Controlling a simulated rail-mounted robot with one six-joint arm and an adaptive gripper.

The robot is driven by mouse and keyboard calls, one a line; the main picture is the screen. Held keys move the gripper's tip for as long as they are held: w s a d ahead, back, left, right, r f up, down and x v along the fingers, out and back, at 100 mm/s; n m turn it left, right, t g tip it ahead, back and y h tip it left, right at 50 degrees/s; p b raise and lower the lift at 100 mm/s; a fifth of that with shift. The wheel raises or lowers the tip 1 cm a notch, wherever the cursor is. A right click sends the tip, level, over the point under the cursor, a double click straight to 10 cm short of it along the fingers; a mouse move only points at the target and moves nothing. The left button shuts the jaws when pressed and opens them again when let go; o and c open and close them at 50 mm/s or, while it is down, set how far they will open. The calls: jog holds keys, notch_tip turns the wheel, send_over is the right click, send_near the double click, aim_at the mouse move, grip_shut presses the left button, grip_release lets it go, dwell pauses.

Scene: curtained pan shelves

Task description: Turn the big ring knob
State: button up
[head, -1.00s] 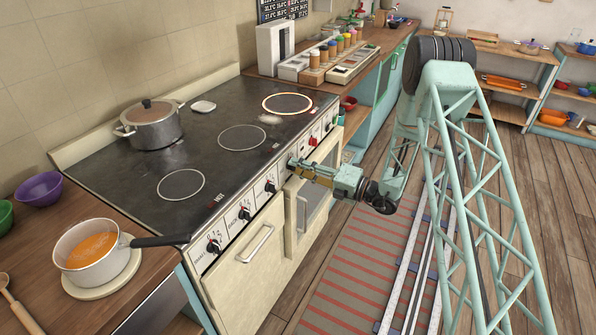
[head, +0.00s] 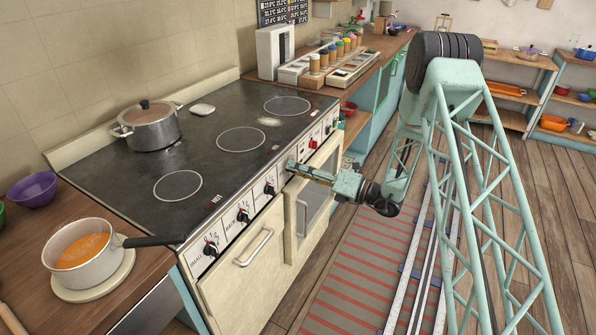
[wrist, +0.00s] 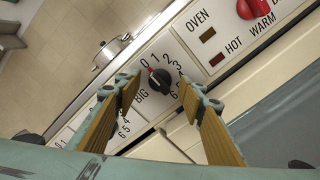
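The big ring knob (wrist: 158,80) is a black dial with a red mark, beside the label "BIG" in the wrist view. Its red mark points up and left, near the 0. My gripper (wrist: 158,96) is open, with one tan-padded finger on each side of the knob and visible gaps between. In the head view, my gripper (head: 293,168) is at the stove's front panel and hides this knob. The far right ring (head: 287,106) on the black cooktop (head: 205,150) shows a plain white outline, with no glow.
Other black knobs (head: 242,215) line the panel to the left, and a red knob (wrist: 250,8) is at the right. Oven door handles (head: 254,247) stick out below. A lidded pot (head: 150,128) stands at the back of the cooktop. A saucepan (head: 90,268) stands on the left counter.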

jog(key=shift+v, duration=1.1)
dwell(0.5)
jog(key=shift+p+v, duration=0.55)
jog(key=shift+v, duration=2.35)
jog(key=shift+r, duration=0.15)
